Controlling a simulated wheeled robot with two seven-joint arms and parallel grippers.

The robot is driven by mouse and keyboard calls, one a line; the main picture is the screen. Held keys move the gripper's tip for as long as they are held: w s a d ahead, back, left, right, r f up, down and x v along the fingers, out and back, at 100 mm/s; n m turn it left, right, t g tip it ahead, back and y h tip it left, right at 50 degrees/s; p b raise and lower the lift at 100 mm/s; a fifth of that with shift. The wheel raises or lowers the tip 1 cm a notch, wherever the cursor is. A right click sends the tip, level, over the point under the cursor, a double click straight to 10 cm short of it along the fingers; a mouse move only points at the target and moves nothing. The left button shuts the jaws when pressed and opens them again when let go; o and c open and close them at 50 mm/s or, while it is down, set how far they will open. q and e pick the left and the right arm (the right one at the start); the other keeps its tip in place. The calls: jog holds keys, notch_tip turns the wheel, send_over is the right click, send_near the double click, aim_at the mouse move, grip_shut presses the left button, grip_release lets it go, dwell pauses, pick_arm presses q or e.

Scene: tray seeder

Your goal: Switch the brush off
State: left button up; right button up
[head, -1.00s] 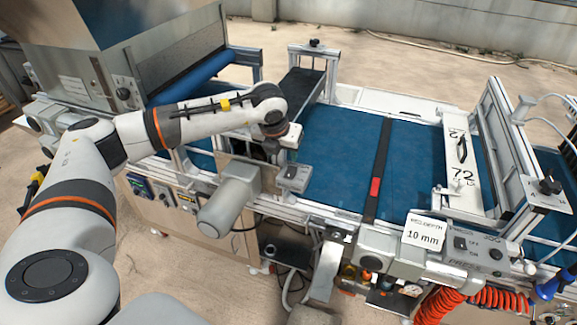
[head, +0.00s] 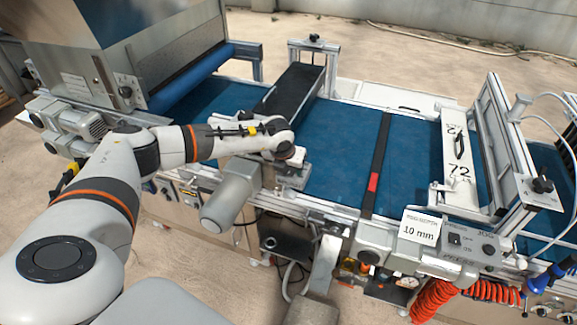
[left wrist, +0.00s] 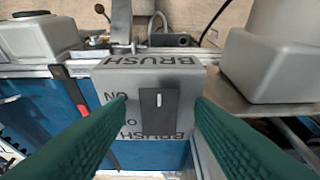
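The brush switch box (left wrist: 150,76) is a grey housing marked BRUSH, in the middle of the left wrist view. Its black rocker switch (left wrist: 158,112) has a small white mark, with ON lettering beside it. I cannot tell which side of the rocker is pressed. My left gripper (left wrist: 161,103) is open, its two green fingers on either side of the rocker, with nothing between them. In the head view my left gripper (head: 290,157) hangs just over the box (head: 291,181), hiding most of it. I cannot tell whether it touches. My right gripper is not in view.
A grey motor (head: 230,198) stands close to the left of the box. The blue belt (head: 340,150) runs behind it, with a black bar (head: 378,160) across. Another switch panel (head: 468,245), marked PRESS, lies to the right. A dark block (head: 295,88) spans the belt behind.

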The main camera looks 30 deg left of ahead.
pick_arm(q)
jog(key=c, duration=0.9)
jog(key=g+b, duration=0.1)
jog(key=w+g+b, duration=0.1)
jog(key=g+b, duration=0.1)
jog(key=shift+w+h+b, duration=0.15)
jog(key=shift+h+b, duration=0.15)
jog(key=shift+h, duration=0.1)
jog(key=shift+c, duration=0.2)
jog(key=shift+w+a+r+g+b, duration=0.1)
jog(key=shift+g+b, duration=0.55)
jog(key=shift+g, duration=0.15)
jog(key=shift+r, duration=0.1)
jog(key=shift+o, duration=0.2)
jog(key=o, duration=1)
jog(key=shift+c, duration=0.2)
jog(key=shift+r, duration=0.1)
